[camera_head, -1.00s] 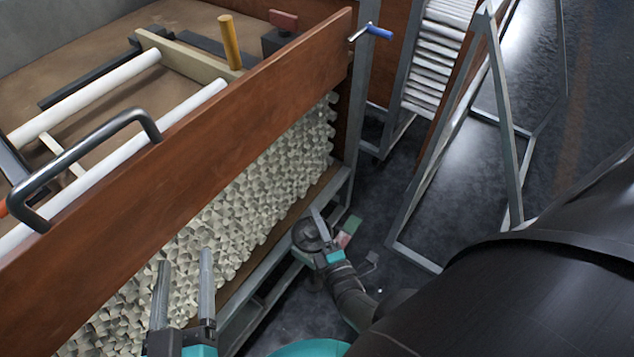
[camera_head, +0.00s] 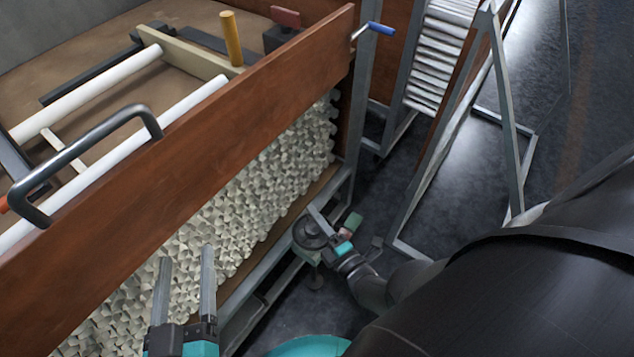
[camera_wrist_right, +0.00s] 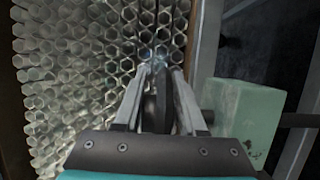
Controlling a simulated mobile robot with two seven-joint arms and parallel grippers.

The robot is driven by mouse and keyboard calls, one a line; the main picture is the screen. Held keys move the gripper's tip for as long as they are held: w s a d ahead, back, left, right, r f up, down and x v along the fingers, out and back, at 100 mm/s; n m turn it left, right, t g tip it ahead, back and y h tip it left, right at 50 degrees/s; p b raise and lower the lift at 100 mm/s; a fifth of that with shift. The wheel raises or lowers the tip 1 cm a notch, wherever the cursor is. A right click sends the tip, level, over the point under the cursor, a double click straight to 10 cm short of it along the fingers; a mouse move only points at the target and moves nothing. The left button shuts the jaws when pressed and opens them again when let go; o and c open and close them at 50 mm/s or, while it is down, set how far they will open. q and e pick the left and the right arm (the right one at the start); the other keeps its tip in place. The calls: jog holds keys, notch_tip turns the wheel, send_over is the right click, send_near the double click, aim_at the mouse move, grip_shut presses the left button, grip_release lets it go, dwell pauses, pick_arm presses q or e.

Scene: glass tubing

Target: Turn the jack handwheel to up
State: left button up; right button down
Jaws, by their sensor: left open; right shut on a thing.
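The jack handwheel (camera_head: 309,234) is a dark round disc low at the right end of the cart's frame, partly hidden by my right gripper (camera_head: 320,222). In the right wrist view the wheel shows edge-on as a dark disc (camera_wrist_right: 154,112) between the fingers. My right gripper (camera_wrist_right: 157,72) is shut on it, one finger on each side. My left gripper (camera_head: 186,252) is open and empty, its two fingers pointing up in front of the stacked tubes. The wheel's markings cannot be made out.
Glass tubes (camera_head: 265,170) are stacked under a brown wooden board (camera_head: 250,95). A pale green block (camera_wrist_right: 243,118) is close to the right of my right gripper. A grey handle (camera_head: 85,145) and a blue-gripped crank (camera_head: 380,29) stick out of the cart. A metal frame (camera_head: 513,150) stands at right.

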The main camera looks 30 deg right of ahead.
jog(key=shift+w+r+y, duration=0.2)
jog(key=shift+y, duration=0.3)
jog(key=c, duration=0.5)
grip_release()
jog(key=shift+n, duration=0.3)
jog(key=shift+s+f, duration=0.1)
